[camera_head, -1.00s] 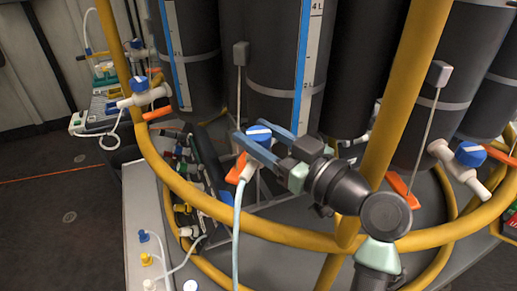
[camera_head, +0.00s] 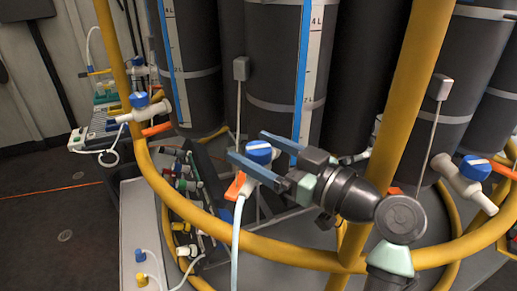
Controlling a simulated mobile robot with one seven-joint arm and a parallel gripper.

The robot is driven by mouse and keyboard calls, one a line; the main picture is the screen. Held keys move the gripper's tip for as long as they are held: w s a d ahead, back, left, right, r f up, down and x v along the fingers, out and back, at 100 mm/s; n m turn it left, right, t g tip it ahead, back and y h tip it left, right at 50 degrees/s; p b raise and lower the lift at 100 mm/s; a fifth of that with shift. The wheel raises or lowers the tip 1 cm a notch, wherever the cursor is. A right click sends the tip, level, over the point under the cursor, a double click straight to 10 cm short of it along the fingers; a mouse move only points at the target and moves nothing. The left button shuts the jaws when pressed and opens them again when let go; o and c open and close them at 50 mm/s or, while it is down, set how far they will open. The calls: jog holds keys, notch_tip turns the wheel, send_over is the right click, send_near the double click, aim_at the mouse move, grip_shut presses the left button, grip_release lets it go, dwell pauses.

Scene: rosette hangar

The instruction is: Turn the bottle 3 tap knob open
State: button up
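A blue tap knob (camera_head: 259,152) with a white line across its top sits on a white tap in front of the middle dark bottle (camera_head: 275,70). A pale hose (camera_head: 237,235) hangs below it, and an orange lever (camera_head: 236,186) shows beside it. My gripper (camera_head: 246,146) comes from the right with its two blue fingers spread, one behind the knob and one in front of it. The knob lies between the fingers, with what looks like a gap to them; contact is not clear. No bottle number is readable.
Other blue-knobbed taps are at left (camera_head: 139,99) and right (camera_head: 475,167). Several coloured connectors lie on the lower left.

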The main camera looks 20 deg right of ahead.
aim_at(258, 147)
jog(key=shift+r, duration=0.1)
notch_tip(258, 147, up, 10)
jog(key=shift+f+p, duration=0.1)
jog(key=shift+p, duration=0.45)
